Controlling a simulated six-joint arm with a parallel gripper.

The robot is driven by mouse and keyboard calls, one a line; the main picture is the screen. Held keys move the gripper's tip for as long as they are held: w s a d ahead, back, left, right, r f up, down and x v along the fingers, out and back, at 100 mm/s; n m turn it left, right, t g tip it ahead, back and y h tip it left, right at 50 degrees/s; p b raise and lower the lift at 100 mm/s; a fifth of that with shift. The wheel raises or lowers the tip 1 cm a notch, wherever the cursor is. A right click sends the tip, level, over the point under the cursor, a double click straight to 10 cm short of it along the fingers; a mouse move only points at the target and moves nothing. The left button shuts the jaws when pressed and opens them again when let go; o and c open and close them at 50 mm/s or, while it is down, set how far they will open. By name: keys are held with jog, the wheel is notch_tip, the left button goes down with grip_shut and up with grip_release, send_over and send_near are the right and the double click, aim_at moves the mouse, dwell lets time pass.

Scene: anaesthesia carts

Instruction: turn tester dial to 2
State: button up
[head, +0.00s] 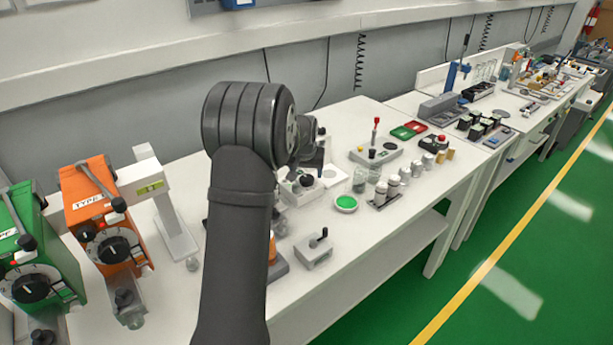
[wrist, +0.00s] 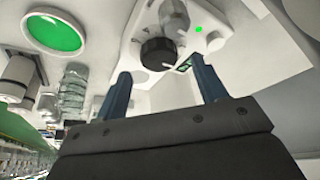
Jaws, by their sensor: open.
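The tester, a white box (head: 299,194) on the bench, has a black round dial (head: 307,180) on top; it shows just right of my arm in the head view. In the wrist view the dial (wrist: 158,53) sits on the pale tester face, with a clear bulb-like part above it and a small green light to its right. My gripper (wrist: 160,68) is open, with one dark blue finger at each side of the dial's lower part in the picture. The jaws hold nothing. I cannot tell the gap to the dial or read its setting.
A dish with a green disc (head: 345,203) and a rack of grey-capped vials (head: 381,194) stand to the tester's right. A grey box with a crank (head: 315,247) is in front. Orange (head: 103,214) and green (head: 34,255) vaporizers stand at the left.

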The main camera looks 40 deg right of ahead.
aim_at(307, 180)
jog(key=shift+x, duration=1.4)
jog(key=c, duration=1)
jog(key=shift+n, duration=0.3)
jog(key=shift+s+d+n+t+y, duration=0.1)
jog(key=shift+n+t+y, duration=0.25)
jog(key=shift+n, duration=0.7)
jog(key=shift+n+t+y, duration=0.15)
jog(key=shift+n+y, duration=0.3)
jog(key=shift+n, duration=0.6)
